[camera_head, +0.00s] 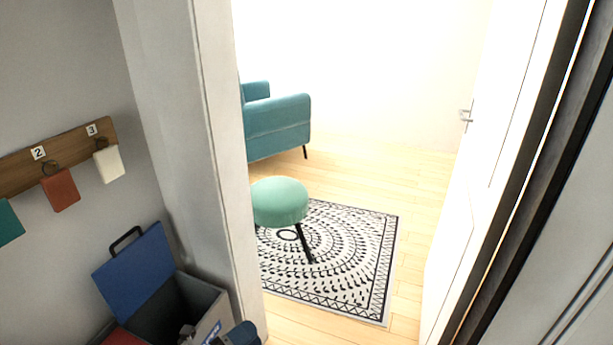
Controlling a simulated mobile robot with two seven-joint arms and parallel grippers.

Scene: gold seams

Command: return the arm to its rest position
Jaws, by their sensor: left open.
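A small part of my left gripper (187,334) shows at the bottom edge, low and left of centre, in front of the grey box. It is open, and I see nothing held in it. Most of the gripper and its arm is cut off by the lower edge. My right gripper is out of view.
The grey box (206,300) has its blue lid (137,270) raised. A wooden rack (62,155) with red and white tags hangs on the left wall. A doorway with an open white door (478,190) shows a green stool (279,203), a patterned rug (350,255) and a teal armchair (277,125).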

